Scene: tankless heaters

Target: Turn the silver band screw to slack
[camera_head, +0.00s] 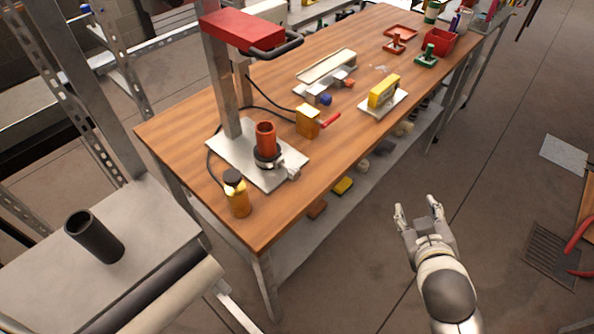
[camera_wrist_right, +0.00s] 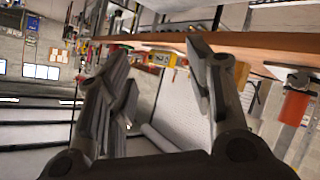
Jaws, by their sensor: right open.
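A copper-red pipe (camera_head: 265,139) stands upright on a grey plate (camera_head: 221,146) near the front left of the wooden bench. A dark band (camera_head: 266,160) goes around its foot, with a small silver piece (camera_head: 291,169) at its right side that may be the band screw; it is too small to tell. The pipe also shows at the right of the right wrist view (camera_wrist_right: 296,104). My right gripper (camera_head: 418,207) is open and empty, in front of the bench and to the right of the pipe, well apart from it. My left gripper is not in view.
An amber bottle (camera_head: 238,198) stands at the bench corner left of the pipe. A red-topped post rises behind it.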

